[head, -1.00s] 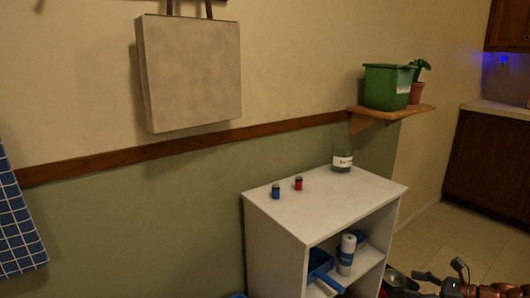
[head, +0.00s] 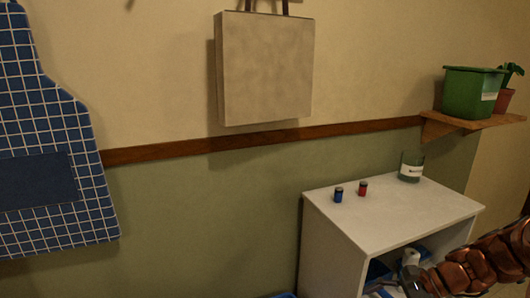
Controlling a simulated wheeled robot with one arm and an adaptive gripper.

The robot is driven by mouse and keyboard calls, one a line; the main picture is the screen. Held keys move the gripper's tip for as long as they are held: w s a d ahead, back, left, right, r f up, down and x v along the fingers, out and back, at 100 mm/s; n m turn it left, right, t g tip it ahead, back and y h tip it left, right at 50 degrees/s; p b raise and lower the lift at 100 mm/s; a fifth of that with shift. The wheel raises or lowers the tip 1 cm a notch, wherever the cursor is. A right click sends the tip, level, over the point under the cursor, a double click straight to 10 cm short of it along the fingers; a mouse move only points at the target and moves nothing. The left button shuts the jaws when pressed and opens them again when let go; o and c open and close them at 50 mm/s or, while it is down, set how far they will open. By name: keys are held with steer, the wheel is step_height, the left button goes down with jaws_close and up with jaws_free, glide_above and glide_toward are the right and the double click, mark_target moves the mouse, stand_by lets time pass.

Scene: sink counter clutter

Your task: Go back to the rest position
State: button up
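My gripper (head: 400,284) shows at the lower right of the head view, at the end of my copper-coloured arm, in front of the white shelf unit's lower part. It is dark and partly cut off by the bottom edge, so its fingers cannot be made out. I cannot tell whether it holds anything.
A white shelf unit (head: 400,214) stands against the wall. On its top are a blue can (head: 338,195), a red can (head: 363,188) and a glass jar (head: 411,167). A green bin (head: 470,92) sits on a wooden wall shelf (head: 470,120).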

steer(key=s+a+r+n+g+h, duration=0.2)
steer(key=s+a+n+g+h, duration=0.25)
steer(key=s+a+n, duration=0.6)
steer(key=s+a+n+h, duration=0.1)
steer(key=s+n+h, duration=0.55)
steer(key=s, duration=0.55)
step_height(320, 180, up, 26)
steer(key=y+p, duration=0.1)
steer(key=p, duration=2.4)
steer(key=shift+s, duration=0.25)
steer(key=shift+a, duration=0.1)
